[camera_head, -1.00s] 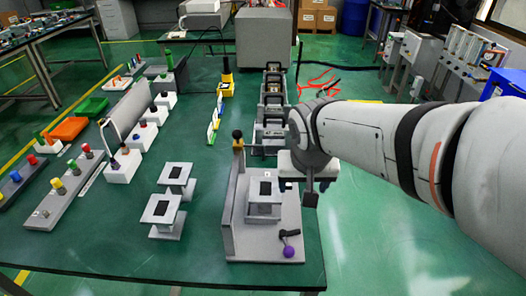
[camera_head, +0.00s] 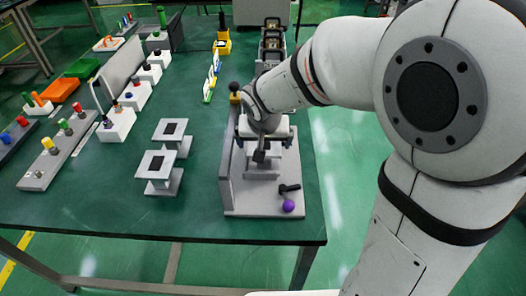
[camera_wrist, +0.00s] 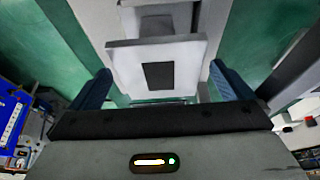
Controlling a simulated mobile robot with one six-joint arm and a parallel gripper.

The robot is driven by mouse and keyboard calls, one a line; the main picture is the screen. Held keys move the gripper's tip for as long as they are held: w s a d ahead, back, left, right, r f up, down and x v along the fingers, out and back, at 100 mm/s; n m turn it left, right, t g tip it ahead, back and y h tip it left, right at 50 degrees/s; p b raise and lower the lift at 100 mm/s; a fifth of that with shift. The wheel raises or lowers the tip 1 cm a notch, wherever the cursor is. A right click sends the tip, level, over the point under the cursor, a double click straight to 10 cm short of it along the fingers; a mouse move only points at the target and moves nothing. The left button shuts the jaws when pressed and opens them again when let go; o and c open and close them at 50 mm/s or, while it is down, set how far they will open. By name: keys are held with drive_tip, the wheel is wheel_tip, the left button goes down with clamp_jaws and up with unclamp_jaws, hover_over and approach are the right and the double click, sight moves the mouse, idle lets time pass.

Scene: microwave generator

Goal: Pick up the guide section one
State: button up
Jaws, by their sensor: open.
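A light grey flanged guide section with a dark rectangular opening stands in the grey fixture (camera_head: 238,196) at the table's front right; my arm mostly hides it in the head view. It shows clearly in the wrist view as a flanged section (camera_wrist: 125,68). My gripper (camera_head: 263,152) is over the fixture, and in the wrist view its blue fingers (camera_wrist: 160,72) are open on either side of that section, apart from it. Two similar guide sections (camera_head: 158,162) and (camera_head: 170,128) stand on the table to the left. I cannot tell which is number one.
A purple-knobbed lever (camera_head: 289,205) is at the fixture's front right. A black-knobbed post (camera_head: 235,88) rises behind the fixture's upright wall. White blocks with knobs (camera_head: 118,124) and a grey strip (camera_head: 60,152) are at left. The table's front left is clear.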

sight(265, 144)
drive_tip(key=shift+x, duration=1.55)
drive_tip(key=shift+w+r, duration=0.1)
drive_tip(key=shift+c, duration=0.2)
drive_tip(key=c, duration=1.2)
drive_tip(key=shift+r, duration=0.1)
drive_tip(key=shift+c, duration=0.2)
